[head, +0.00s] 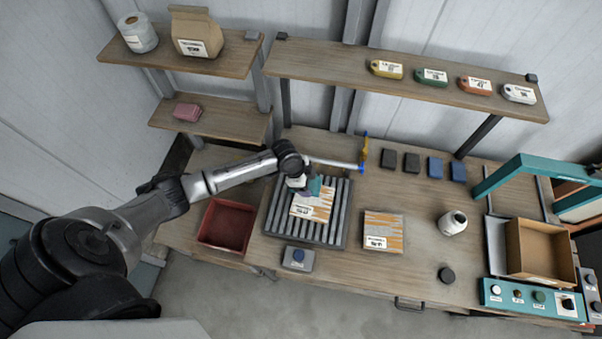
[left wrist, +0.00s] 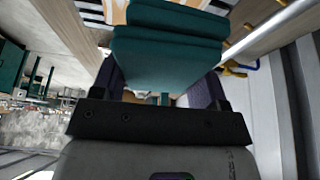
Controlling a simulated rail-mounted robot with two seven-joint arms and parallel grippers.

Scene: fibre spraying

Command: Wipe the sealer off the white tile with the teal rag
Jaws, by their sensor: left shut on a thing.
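My left gripper (head: 304,190) is over the slatted grey rack (head: 335,222) and is shut on the teal rag (head: 315,184). In the left wrist view the folded rag (left wrist: 165,55) fills the space between and beyond the fingers. A white tile (head: 312,206) with orange-tan streaks and a label lies on the rack, below the rag; the gripper and rag hide its far part. I cannot tell whether the rag touches it. A second streaked, labelled tile (head: 383,232) lies on the bench to the right. My right gripper is not in view.
A red tray (head: 227,226) is left of the rack, and a button box (head: 298,258) is in front. A pale rod ending at a yellow-and-blue fitting (head: 362,158) runs behind the rack. A white bottle (head: 453,222), dark puck (head: 446,275) and open cardboard box (head: 540,250) are to the right.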

